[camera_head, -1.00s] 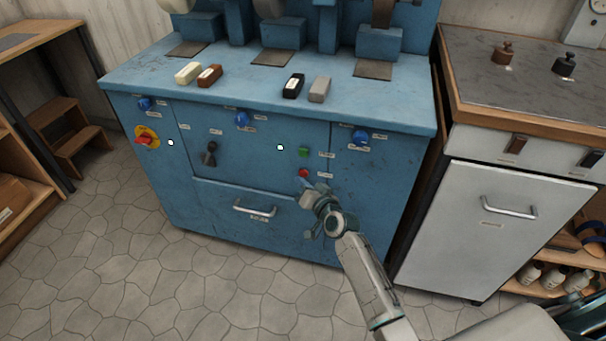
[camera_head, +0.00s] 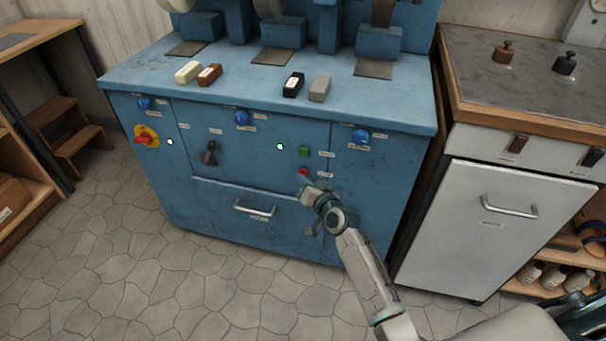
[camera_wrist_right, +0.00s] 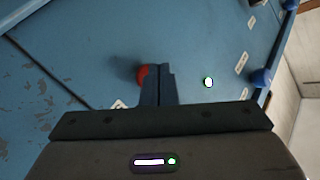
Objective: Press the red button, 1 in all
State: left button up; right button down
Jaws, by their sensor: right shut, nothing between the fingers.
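The red button (camera_head: 303,171) is on the front of the blue machine cabinet (camera_head: 240,172), just below a green button (camera_head: 304,151). My right gripper (camera_head: 308,187) is shut and empty, its tips right at the lower edge of the red button. In the right wrist view the red button (camera_wrist_right: 142,74) shows beside the shut fingers (camera_wrist_right: 160,80), which partly cover it. I cannot tell whether the tips touch it or whether it is pushed in. My left gripper is not in view.
A round lamp (camera_head: 280,146) glows greenish left of the green button. A red knob on a yellow plate (camera_head: 146,138) is at the cabinet's left. A drawer handle (camera_head: 254,210) sits below. A white cabinet (camera_head: 480,215) stands at right; tiled floor is clear at left.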

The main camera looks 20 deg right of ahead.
dwell(0.3)
jog(key=shift+w+d, duration=0.3)
jog(key=shift+w, duration=0.1)
dwell(0.5)
jog(key=shift+s+a, duration=0.1)
jog(key=shift+s, duration=0.05)
jog(key=shift+s+a, duration=0.4)
jog(key=shift+s, duration=0.2)
jog(key=shift+s+a+p, duration=0.3)
jog(key=shift+s+a, duration=0.4)
jog(key=shift+s, duration=0.35)
jog(key=shift+s+a+p, duration=0.3)
jog(key=shift+s+a, duration=0.4)
jog(key=shift+s, duration=0.3)
